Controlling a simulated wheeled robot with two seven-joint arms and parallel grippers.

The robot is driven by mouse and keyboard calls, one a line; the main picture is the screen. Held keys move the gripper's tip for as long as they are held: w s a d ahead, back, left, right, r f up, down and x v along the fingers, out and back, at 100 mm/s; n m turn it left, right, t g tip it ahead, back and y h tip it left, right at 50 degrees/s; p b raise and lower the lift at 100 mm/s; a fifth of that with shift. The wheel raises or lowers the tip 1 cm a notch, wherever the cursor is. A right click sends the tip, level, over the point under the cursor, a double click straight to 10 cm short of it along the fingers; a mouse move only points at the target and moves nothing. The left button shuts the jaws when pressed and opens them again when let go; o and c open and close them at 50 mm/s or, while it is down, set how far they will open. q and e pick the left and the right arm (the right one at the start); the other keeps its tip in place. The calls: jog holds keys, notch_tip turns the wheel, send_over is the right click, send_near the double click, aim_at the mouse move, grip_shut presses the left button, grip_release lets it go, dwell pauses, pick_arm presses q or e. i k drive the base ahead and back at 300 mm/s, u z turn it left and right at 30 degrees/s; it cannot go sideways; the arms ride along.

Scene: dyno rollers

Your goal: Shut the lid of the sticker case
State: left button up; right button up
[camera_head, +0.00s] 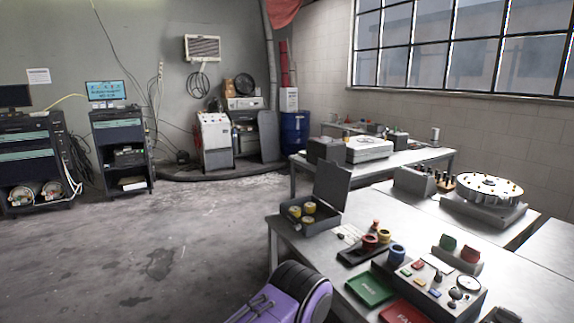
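Neither of my grippers can be made out in the head view, and nothing is seen touching the lid or the case.
Right of the case are a dark tray with coloured rings (384,237), a grey control box (428,287), a green tray (370,290) and a red tray (404,311). A round dial machine (489,188) stands farther back.

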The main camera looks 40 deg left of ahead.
aim_at(332, 182)
jog(key=u, duration=1.1)
jog(key=i, duration=0.1)
